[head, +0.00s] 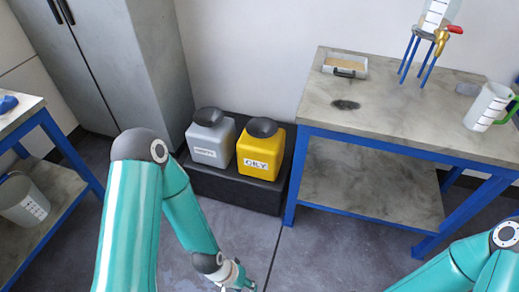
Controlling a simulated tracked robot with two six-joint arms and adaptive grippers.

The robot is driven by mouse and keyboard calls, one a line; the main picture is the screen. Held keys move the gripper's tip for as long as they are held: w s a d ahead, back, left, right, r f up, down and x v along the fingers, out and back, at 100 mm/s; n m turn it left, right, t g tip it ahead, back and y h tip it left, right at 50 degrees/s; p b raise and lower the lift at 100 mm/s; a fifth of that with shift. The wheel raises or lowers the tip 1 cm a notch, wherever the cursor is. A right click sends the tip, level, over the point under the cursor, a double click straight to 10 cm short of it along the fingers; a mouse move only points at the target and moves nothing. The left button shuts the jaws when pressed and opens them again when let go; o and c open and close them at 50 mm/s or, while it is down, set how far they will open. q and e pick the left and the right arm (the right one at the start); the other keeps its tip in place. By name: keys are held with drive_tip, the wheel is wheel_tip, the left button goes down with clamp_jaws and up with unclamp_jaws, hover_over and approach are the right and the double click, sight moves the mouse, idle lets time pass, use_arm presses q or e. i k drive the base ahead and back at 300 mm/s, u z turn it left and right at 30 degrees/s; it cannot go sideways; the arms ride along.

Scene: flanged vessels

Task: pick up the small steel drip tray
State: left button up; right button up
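The small steel drip tray (358,68) sits on the grey top of the blue-framed bench, near its back left corner. It is a shallow, light metal tray with a brownish inside and a dark handle on its front side. My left gripper (244,285) is at the bottom edge of the head view, low over the floor and well apart from the tray. Its fingertips are cut off or too small to read. My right arm enters at the lower right, and its gripper is out of the picture.
The bench (400,118) also holds a dark stain, a blue stand with a brass tap (441,36) and a measuring jug (487,106). A grey can (209,140) and a yellow can (262,150) stand on a black base left of it. A bucket (22,200) sits at far left.

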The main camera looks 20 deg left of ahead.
sight(345, 66)
drive_tip(key=z, duration=0.55)
drive_tip(key=k, duration=1.3)
drive_tip(key=z, duration=0.6)
drive_tip(key=i, duration=1.05)
drive_tip(key=u, duration=0.45)
drive_tip(key=i, duration=1.35)
drive_tip(key=u, duration=1.2)
drive_tip(key=i, duration=0.7)
drive_tip(key=u, duration=0.45)
drive_tip(key=k, duration=0.95)
